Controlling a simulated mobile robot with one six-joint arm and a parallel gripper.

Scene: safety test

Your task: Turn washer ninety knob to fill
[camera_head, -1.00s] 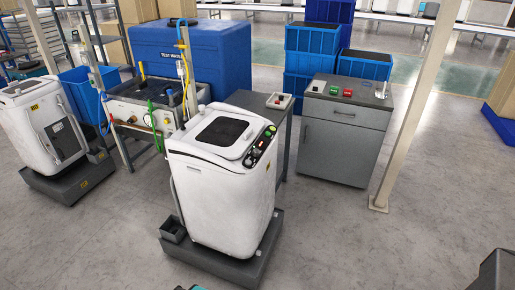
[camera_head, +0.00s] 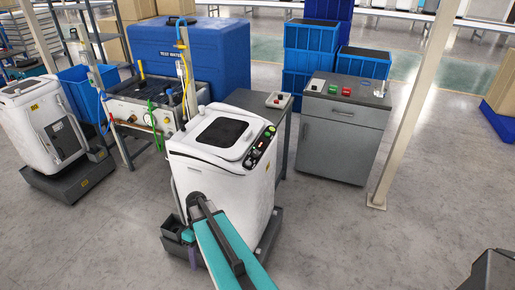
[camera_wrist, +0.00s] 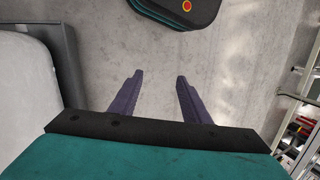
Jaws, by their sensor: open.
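A white top-loading washer (camera_head: 220,185) stands in the middle of the head view on a dark base. Its slanted black control panel (camera_head: 261,147) with small knobs and lights runs along the right of its top. I cannot tell which knob is the fill one, nor read a number on this washer. My teal arm reaches up in front of the washer. My gripper (camera_wrist: 160,79) shows two purple fingers, spread apart and empty, over bare floor. In the head view one purple finger shows low by the washer's base, well below the panel. In the wrist view a white body with a dark edge is at the left.
A second white washer (camera_head: 38,125) stands at the far left on its own dark base. A test bench and a blue water tank (camera_head: 205,55) are behind. A grey cabinet (camera_head: 340,135) and a post (camera_head: 408,110) stand at right.

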